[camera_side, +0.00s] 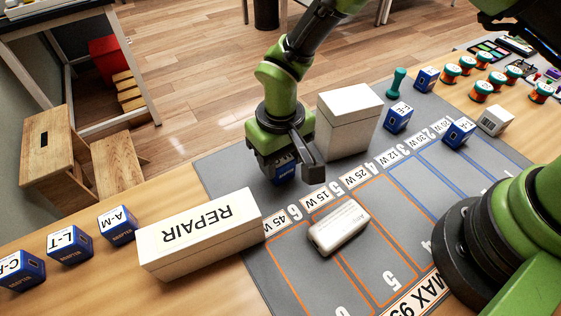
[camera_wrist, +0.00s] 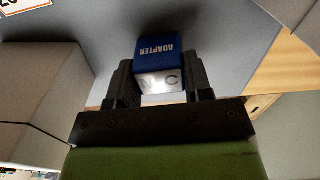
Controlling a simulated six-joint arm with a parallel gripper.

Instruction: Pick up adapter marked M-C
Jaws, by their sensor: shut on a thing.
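The adapter is a small blue cube with a white face, held in my gripper (camera_side: 287,160). In the wrist view the adapter (camera_wrist: 161,62) reads "ADAPTER" on its blue side. A "C" shows on its white face, with another mark beside it that is hard to read. My gripper (camera_wrist: 160,75) is shut on it, one finger on each side. In the side view the held adapter (camera_side: 285,174) is partly hidden under the gripper, low over the grey mat (camera_side: 232,170). I cannot tell whether it touches the mat.
A tall white box (camera_side: 345,125) stands just right of my gripper. The white REPAIR box (camera_side: 200,235) lies to the left, with several blue adapters (camera_side: 70,245) beyond it. A white charger (camera_side: 338,227) lies on the mat. More blue adapters (camera_side: 398,117) stand at right.

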